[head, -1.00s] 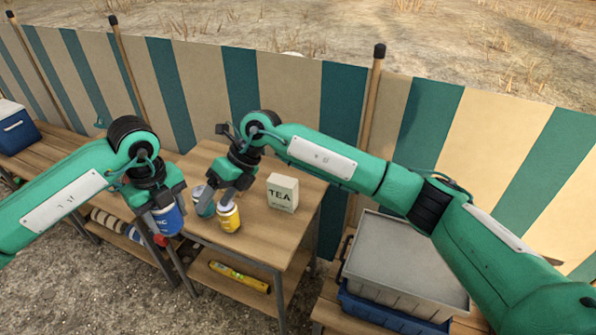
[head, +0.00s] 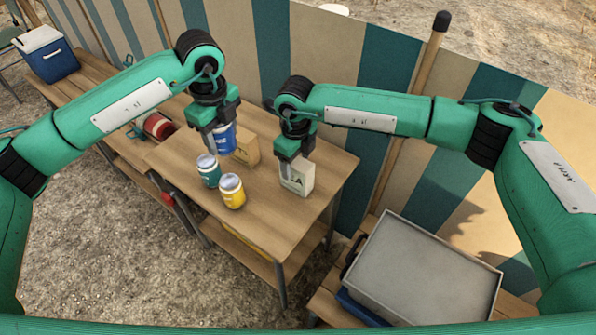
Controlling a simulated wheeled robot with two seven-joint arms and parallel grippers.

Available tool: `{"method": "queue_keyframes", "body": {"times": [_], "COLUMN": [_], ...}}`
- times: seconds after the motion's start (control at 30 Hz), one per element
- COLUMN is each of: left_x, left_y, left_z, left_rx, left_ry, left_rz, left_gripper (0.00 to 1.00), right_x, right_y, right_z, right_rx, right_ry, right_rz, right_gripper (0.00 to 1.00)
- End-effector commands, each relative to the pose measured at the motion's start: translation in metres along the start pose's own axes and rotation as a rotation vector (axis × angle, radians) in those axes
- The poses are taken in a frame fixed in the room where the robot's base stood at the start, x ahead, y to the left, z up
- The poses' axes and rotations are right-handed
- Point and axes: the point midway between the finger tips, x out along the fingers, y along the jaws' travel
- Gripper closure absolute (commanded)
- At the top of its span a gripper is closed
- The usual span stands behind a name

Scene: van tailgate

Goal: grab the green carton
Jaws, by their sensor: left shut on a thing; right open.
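A pale cream carton with dark green lettering (head: 301,184) stands upright on the wooden table; no all-green carton shows. My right gripper (head: 291,168) is open, pointing down at the carton's top and overlapping it. I cannot tell whether the fingers straddle it or are just in front. My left gripper (head: 216,142) is shut on a blue can (head: 226,138) and holds it over the table's back left part. The gripper hides part of the can.
A teal can (head: 208,172) and a yellow can (head: 232,193) stand left of the carton. A grey tray (head: 425,272) lies right of the table. A striped fence (head: 385,65) runs behind.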

Motion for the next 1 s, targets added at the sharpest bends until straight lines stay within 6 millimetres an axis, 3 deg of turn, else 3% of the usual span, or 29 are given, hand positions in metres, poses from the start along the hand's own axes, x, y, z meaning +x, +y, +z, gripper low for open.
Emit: {"method": "queue_keyframes", "body": {"times": [0.23, 0.5, 0.8, 1.0], "left_x": [-0.005, -0.012, -0.012, -0.012], "left_y": [0.000, 0.000, 0.000, 0.000], "left_z": [0.000, 0.000, 0.000, 0.000], "left_rx": [0.001, 0.001, 0.001, 0.001], "left_ry": [0.000, 0.000, 0.000, 0.000], "left_rz": [0.000, 0.000, 0.000, 0.000], "left_gripper": [0.70, 0.70, 0.70, 0.70], "right_x": [0.019, 0.057, 0.062, 0.062], "right_y": [-0.002, -0.007, -0.007, -0.007], "right_z": [0.001, 0.003, 0.003, 0.003], "right_rx": [0.002, 0.000, 0.000, 0.000], "right_ry": [0.002, 0.000, -0.001, -0.001], "right_rz": [0.002, 0.002, 0.000, 0.001], "right_gripper": [0.34, 0.34, 0.34, 0.73]}}
